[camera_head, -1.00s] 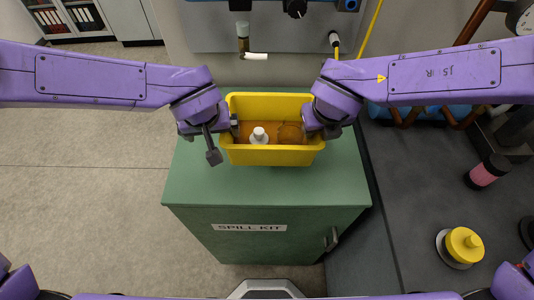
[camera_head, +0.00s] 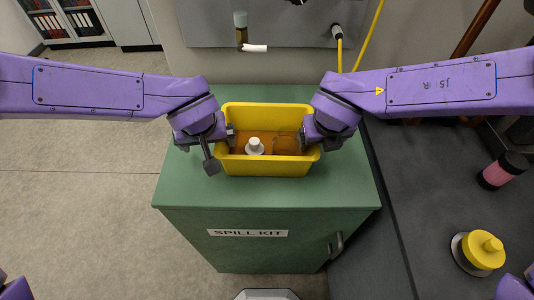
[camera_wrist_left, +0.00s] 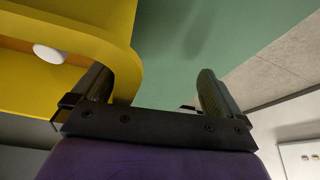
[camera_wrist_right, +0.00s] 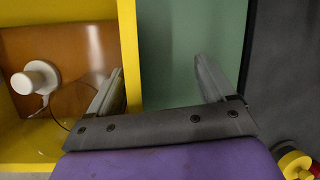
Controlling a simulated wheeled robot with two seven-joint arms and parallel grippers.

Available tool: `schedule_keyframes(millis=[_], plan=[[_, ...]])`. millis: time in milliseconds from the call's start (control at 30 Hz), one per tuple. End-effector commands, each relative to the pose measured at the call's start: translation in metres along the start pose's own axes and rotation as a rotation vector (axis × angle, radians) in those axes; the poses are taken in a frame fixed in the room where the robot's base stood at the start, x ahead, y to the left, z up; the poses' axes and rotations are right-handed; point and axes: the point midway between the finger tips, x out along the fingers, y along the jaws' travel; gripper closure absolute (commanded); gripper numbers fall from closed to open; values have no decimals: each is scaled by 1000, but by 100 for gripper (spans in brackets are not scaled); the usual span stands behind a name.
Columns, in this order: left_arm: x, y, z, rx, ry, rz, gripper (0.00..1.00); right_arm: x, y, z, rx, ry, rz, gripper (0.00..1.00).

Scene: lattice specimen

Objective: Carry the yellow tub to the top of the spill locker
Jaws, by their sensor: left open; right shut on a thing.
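The yellow tub (camera_head: 268,170) is over the top of the green spill locker (camera_head: 262,194), level as far as I see. I cannot tell whether its base touches the top. A white-capped item (camera_head: 255,147) stands in its brown interior. My left gripper (camera_head: 221,149) is open at the tub's left end; in the left wrist view one finger lies by the yellow rim (camera_wrist_left: 125,60) and the other is over green. My right gripper (camera_head: 312,143) is shut on the tub's right wall; in the right wrist view its fingers lie either side of that wall (camera_wrist_right: 130,55).
A dark counter (camera_head: 425,200) runs along the locker's right side, with a yellow knobbed object (camera_head: 483,250) and a pink-banded cylinder (camera_head: 503,170). A grey panel (camera_head: 290,25) is on the wall behind. Bare floor (camera_head: 80,210) lies to the left.

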Motion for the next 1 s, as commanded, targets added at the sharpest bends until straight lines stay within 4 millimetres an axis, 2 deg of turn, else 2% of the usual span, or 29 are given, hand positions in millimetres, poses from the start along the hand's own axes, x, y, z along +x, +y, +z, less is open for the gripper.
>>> schedule_keyframes(millis=[67,300,500,600,833,900,1000], plan=[[-13,-2,-2,-7,4,-2,0,2,-2,-2,2,7,-6,28],[-75,-1,-3,-9,8,3,0,2,-3,-2,3,8,-8,28],[-109,-1,-2,-6,5,3,0,1,-2,-1,3,5,-5,28],[-116,0,-1,-5,3,2,0,1,-1,0,3,3,-4,28],[-116,0,0,-2,2,1,0,0,-1,0,2,0,-1,28],[-116,0,0,-2,2,1,0,0,0,0,2,0,-1,7],[-116,0,0,-1,2,1,0,0,0,0,2,-1,-1,7]])
